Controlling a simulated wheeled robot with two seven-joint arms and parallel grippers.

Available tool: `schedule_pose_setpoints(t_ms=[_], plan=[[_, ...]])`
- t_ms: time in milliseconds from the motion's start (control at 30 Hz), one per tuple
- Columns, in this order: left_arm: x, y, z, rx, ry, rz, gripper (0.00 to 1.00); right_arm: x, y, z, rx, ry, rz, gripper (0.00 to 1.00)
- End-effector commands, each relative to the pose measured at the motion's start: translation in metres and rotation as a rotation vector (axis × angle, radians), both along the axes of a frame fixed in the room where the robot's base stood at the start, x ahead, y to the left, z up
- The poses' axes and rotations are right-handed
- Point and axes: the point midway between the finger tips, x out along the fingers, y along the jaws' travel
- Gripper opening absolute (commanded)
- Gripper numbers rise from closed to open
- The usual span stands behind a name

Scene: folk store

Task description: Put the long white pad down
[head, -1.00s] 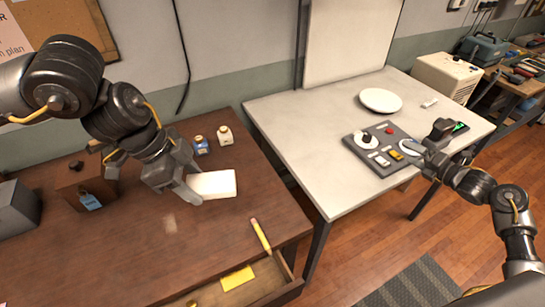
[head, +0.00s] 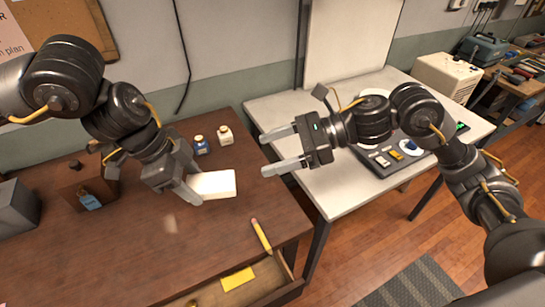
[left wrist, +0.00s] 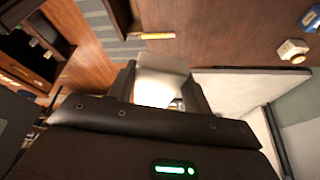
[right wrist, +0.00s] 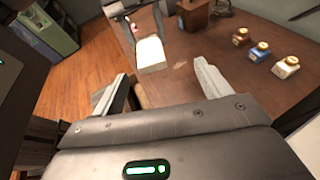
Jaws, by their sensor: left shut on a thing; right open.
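The long white pad (head: 215,184) is held by my left gripper (head: 196,185) over the brown desk (head: 130,240). In the left wrist view the pad (left wrist: 160,80) lies between the two fingers. In the right wrist view the pad (right wrist: 151,54) hangs from the left gripper and looks raised above the desk; the exact gap is unclear. My right gripper (head: 264,154) is open and empty, to the right of the pad, its fingers pointing left towards it. It does not touch the pad.
A blue bottle (head: 200,146) and a white bottle (head: 225,135) stand behind the pad. A yellow pencil (head: 261,235) lies near the desk's right edge, by an open drawer (head: 262,285). A wooden box (head: 80,190) stands left. The white table (head: 345,195) holds a control panel (head: 382,162).

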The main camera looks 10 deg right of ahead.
Motion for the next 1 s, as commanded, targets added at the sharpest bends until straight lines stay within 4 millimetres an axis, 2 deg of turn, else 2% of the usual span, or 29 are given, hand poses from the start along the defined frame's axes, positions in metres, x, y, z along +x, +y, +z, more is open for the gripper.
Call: schedule_pose_setpoints(t_ms=[167,333,467,800,1000], plan=[[0.0,0.0,0.0,0.0,0.0,0.0,0.28,-0.017,0.009,-0.003,-0.053,-0.043,0.065,0.76],[0.0,0.0,0.0,0.0,0.0,0.0,0.28,-0.019,0.012,-0.004,-0.056,-0.046,0.072,0.76],[0.0,0.0,0.0,0.0,0.0,0.0,0.28,-0.017,0.021,-0.008,-0.054,-0.044,0.072,0.76],[0.0,0.0,0.0,0.0,0.0,0.0,0.28,-0.013,0.078,-0.031,-0.052,-0.044,0.071,0.76],[0.0,0.0,0.0,0.0,0.0,0.0,0.28,-0.01,0.105,-0.042,-0.052,-0.045,0.069,0.76]])
